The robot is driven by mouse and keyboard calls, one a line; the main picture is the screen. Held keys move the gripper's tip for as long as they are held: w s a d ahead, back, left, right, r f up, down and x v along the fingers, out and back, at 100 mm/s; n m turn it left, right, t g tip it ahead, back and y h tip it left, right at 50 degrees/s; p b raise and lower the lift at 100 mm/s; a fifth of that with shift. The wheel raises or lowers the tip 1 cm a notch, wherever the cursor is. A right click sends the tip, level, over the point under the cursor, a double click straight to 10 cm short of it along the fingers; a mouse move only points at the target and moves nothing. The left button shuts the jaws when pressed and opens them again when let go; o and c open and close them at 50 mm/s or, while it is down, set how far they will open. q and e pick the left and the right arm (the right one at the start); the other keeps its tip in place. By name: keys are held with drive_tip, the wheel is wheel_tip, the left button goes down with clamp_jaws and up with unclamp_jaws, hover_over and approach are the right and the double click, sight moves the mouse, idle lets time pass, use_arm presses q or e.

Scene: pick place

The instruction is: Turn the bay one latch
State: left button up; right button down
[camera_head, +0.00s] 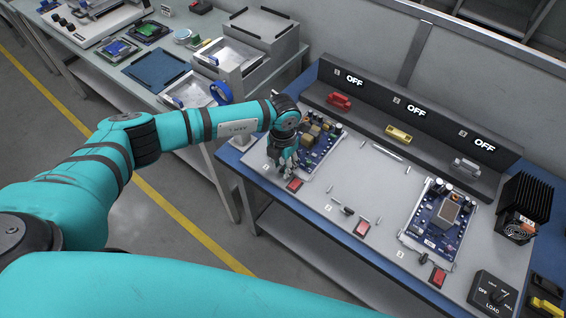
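Bay one is at the left end of the bench fixture, with a circuit board (319,141) lying in it. My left gripper (282,172) points down at the near left edge of this board, just beside a red square button (294,186). The bay one latch cannot be made out; the gripper covers that spot. Whether the fingers touch or hold anything there is too small to tell. Similar small dark latches show at the middle bay (347,211) and the right bay (423,258). My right gripper is not in view.
A dark rear panel (433,125) carries three OFF displays, with red (339,101), yellow (398,135) and grey (466,168) handles below. The middle bay has no board; another board (440,222) lies in the right bay. A load knob box (493,294) and black heatsink (525,200) stand at right.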

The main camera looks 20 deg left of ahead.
use_arm(q)
drive_tip(key=shift+c, duration=0.3)
clamp_jaws()
drive_tip(key=shift+n, duration=0.3)
drive_tip(key=n, duration=0.7)
drive_tip(key=shift+r, duration=0.1)
drive_tip(key=n, duration=0.5)
drive_tip(key=n+p, duration=0.1)
drive_tip(key=n, duration=0.4)
drive_tip(key=shift+w, duration=0.1)
drive_tip(key=shift+n, duration=0.3)
